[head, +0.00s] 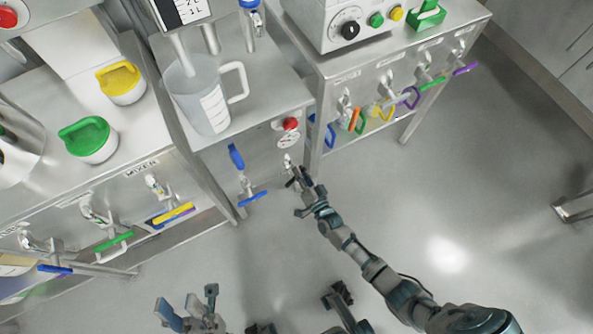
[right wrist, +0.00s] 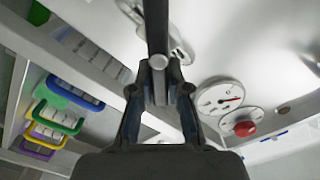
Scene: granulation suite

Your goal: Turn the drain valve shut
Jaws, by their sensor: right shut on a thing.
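A small metal valve (head: 287,162) with a dark handle is on the front panel of the middle cabinet, below a round gauge and a red knob. My right gripper (head: 297,180) is at this valve. In the right wrist view, its fingers are closed about a dark bar handle (right wrist: 157,30), whose round end faces the camera. A pale metal fitting (right wrist: 181,48) shows behind the bar. The valve's label cannot be read, and the handle is partly hidden by the gripper in the head view. My left gripper (head: 190,312) is low at the bottom edge, open and empty.
The gauge (right wrist: 219,98) and red knob (right wrist: 246,129) are close to my right gripper. A blue-handled valve (head: 251,198) is left of it. Several coloured-handle valves line the right bench (head: 398,60). A clear jug (head: 197,98) stands above. The floor (head: 440,170) is clear.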

